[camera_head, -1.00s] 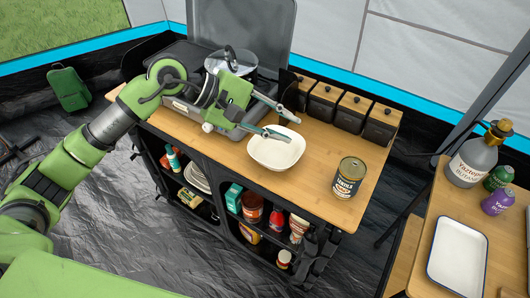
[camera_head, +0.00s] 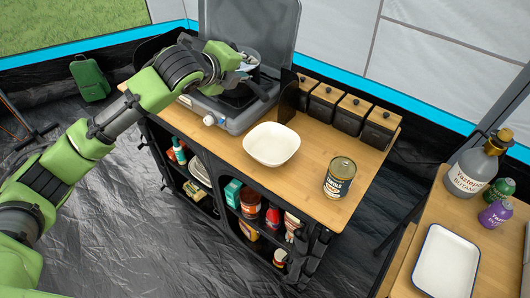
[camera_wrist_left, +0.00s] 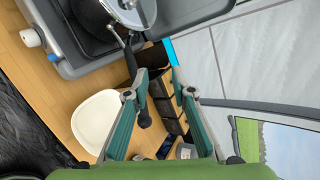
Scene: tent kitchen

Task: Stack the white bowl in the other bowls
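The white bowl (camera_head: 271,144) stands upright and empty on the wooden counter, right of the camp stove. It also shows in the left wrist view (camera_wrist_left: 96,120), left of my fingers. My left gripper (camera_head: 247,64) is over the stove beside the pan, behind and left of the bowl and apart from it; my wrist partly hides it. In the left wrist view my left gripper (camera_wrist_left: 160,75) has its two fingers spread with nothing held between them. A stack of white dishes (camera_head: 199,172) sits on the shelf under the counter; I cannot tell if these are bowls. My right gripper is out of view.
The stove (camera_head: 240,116) carries a pan, which shows in the left wrist view (camera_wrist_left: 130,12) with its dark handle near my left finger. Several wooden-lidded canisters (camera_head: 351,114) line the counter's back. A can (camera_head: 339,177) stands right of the bowl. A side table holds a tray (camera_head: 447,262).

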